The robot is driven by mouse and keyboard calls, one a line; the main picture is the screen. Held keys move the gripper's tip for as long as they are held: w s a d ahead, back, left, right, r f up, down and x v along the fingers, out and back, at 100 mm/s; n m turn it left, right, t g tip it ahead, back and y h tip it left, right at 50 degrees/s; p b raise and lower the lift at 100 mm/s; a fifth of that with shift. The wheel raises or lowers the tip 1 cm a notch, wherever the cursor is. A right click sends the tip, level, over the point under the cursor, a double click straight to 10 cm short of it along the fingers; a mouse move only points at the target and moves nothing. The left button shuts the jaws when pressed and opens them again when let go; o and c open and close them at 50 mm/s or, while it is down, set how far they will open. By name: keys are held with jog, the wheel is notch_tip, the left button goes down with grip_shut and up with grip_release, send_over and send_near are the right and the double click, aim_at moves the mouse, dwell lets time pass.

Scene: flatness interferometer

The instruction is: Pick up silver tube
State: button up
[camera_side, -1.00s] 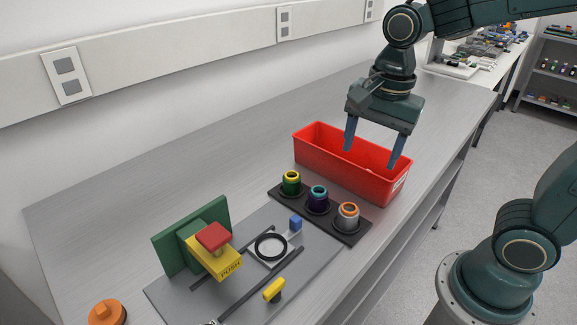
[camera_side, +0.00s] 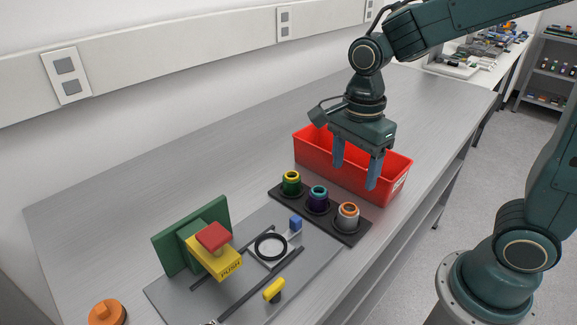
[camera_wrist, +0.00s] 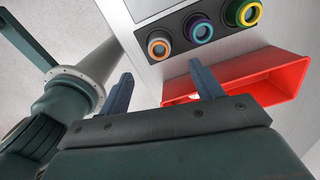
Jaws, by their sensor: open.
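The silver tube (camera_side: 348,216) with an orange rim stands upright in the near right place of a black holder (camera_side: 333,228). It also shows in the wrist view (camera_wrist: 159,46), at the left end of the row. Beside it in the holder stand a purple tube with a teal rim (camera_side: 318,199) and a green tube with a yellow rim (camera_side: 291,183). My gripper (camera_side: 355,176) is open and empty, fingers pointing down, above and behind the holder, in front of the red bin in the side view. Its two fingers also show in the wrist view (camera_wrist: 160,85), apart from the tubes.
The red bin (camera_side: 400,186) stands behind the holder. A grey plate (camera_side: 318,254) in front carries a black ring (camera_side: 271,247), a blue block (camera_side: 295,223), a yellow knob (camera_side: 274,290) and a red-topped push button (camera_side: 213,237). An orange knob (camera_side: 106,313) is at front left.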

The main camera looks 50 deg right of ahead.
aim_at(350, 207)
jog(key=shift+f, duration=2.95)
jog(key=shift+s+d+f, duration=0.15)
jog(key=shift+f, duration=2.45)
jog(key=c, duration=1.1)
jog(key=shift+r, duration=0.15)
notch_tip(350, 207, up, 20)
jog(key=shift+f, duration=0.1)
